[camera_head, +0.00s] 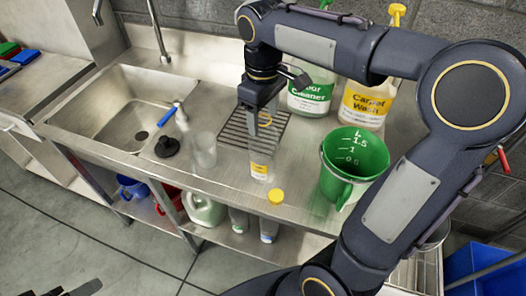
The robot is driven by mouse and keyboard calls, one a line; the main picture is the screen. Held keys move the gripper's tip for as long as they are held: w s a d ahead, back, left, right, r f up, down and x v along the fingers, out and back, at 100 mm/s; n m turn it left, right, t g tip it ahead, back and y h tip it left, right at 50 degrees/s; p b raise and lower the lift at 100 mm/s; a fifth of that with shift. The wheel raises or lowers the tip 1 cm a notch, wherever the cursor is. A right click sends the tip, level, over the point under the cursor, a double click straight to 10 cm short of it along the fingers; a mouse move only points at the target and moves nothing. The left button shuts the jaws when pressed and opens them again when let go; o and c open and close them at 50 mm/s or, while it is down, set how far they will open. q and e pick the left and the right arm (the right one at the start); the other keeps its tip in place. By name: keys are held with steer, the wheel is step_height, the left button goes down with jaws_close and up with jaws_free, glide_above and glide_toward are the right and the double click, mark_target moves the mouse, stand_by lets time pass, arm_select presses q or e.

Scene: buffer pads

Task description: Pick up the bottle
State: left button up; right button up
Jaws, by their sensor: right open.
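A small clear bottle (261,165) with a yellow and white label stands upright near the front edge of the steel counter. My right gripper (263,122) points down at the bottle's top, with its jaws open. The gripper overlaps the upper part of the bottle, so I cannot tell whether the fingers are around the neck or behind it. Dark parts at the bottom left edge look like my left gripper (72,290), mostly cut off.
A clear cup (203,150) stands left of the bottle, and a green measuring jug (354,168) right of it. A drain grille (236,132) lies behind. Large cleaner (310,92) and carpet wash (364,103) bottles stand at the back. A sink (125,110) is left.

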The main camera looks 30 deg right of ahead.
steer(key=shift+c, duration=0.2)
jaws_close()
steer(key=shift+r, duration=0.15)
